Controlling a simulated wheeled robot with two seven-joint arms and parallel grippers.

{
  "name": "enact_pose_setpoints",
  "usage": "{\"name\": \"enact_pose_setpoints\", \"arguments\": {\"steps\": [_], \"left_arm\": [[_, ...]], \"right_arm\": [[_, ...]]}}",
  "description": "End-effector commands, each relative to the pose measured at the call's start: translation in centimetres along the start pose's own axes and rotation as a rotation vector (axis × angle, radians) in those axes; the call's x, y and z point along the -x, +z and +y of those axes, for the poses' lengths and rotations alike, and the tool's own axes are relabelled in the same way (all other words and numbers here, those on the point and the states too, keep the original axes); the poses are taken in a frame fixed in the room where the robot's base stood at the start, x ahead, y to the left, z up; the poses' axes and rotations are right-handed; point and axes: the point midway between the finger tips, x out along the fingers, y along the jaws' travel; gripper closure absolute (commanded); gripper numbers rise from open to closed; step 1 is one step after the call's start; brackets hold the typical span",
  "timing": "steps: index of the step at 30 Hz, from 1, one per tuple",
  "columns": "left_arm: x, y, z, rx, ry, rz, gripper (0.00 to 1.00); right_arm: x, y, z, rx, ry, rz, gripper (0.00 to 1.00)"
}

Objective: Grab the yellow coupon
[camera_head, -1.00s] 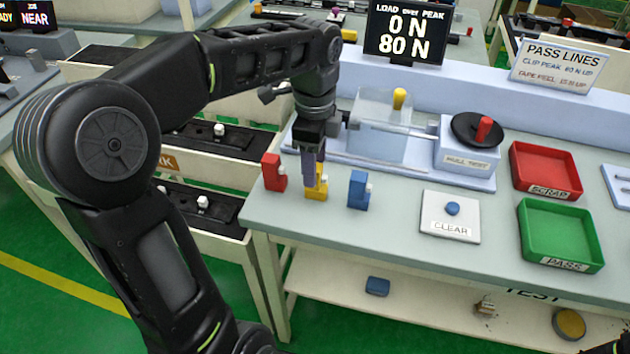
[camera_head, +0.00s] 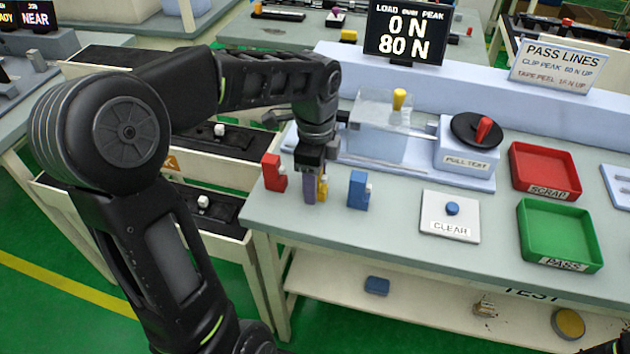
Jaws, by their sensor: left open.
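The yellow coupon (camera_head: 322,187) stands on the grey bench top, between a red coupon (camera_head: 273,171) on its left and a blue coupon (camera_head: 357,189) on its right. My left gripper (camera_head: 312,192) points straight down at the yellow coupon, its fingers low near the bench. The fingers hide most of the coupon, and a strip of yellow shows on their right side. The jaws are open. I cannot tell how far the coupon lies between the fingers.
Behind the gripper stands the pull test rig (camera_head: 466,160) with its clear guard. A CLEAR button plate (camera_head: 450,228), a red SCRAP tray (camera_head: 545,193) and a green PASS tray (camera_head: 558,262) are to the right. The bench's front edge (camera_head: 400,250) is close.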

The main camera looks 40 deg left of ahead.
Motion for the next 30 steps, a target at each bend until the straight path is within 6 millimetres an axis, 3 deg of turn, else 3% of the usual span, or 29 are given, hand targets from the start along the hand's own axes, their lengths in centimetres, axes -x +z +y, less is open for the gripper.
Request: {"name": "enact_pose_setpoints", "arguments": {"steps": [8, 27, 30], "left_arm": [[0.03, 0.00, 0.00, 0.000, 0.000, 0.000, 0.47], [0.03, 0.00, 0.00, 0.000, 0.000, 0.000, 1.00], [0.03, 0.00, 0.00, 0.000, 0.000, 0.000, 1.00]], "right_arm": [[0.00, 0.00, 0.00, 0.000, 0.000, 0.000, 0.64], [0.00, 0.00, 0.00, 0.000, 0.000, 0.000, 0.64], [0.00, 0.00, 0.00, 0.000, 0.000, 0.000, 0.64]]}}
